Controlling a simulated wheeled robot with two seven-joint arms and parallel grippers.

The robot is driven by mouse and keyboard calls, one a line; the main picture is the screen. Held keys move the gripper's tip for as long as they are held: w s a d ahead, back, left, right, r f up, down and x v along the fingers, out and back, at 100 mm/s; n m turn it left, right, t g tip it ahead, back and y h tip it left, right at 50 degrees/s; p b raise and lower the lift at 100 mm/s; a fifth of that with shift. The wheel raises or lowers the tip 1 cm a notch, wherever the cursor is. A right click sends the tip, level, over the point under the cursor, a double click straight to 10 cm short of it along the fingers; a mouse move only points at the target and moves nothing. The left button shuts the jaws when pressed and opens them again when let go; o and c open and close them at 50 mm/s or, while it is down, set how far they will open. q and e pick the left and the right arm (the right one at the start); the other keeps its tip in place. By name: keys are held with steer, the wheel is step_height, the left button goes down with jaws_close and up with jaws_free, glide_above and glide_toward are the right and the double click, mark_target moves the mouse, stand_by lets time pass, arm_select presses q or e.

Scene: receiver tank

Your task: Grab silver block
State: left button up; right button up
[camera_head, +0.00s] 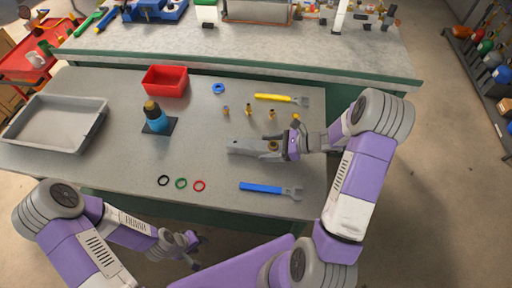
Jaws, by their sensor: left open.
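The silver block (247,147) lies on the table's middle right, a long grey piece with a brass-coloured fitting near its right end. My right gripper (283,146) reaches in from the right and is at the block's right end. Its fingers overlap the block in this view, so I cannot tell whether they are shut on it. My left gripper (190,246) is open and empty, in front of the table's near edge, well away from the block.
Several small brass fittings (248,110) and a yellow wrench (274,97) lie behind the block. A blue wrench (262,187) and coloured rings (181,183) lie in front. A blue bottle (154,122), red bin (166,80) and grey tray (97,122) stand left.

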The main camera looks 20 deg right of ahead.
jaws_close()
steer(key=shift+r, duration=0.1)
stand_by(0.3)
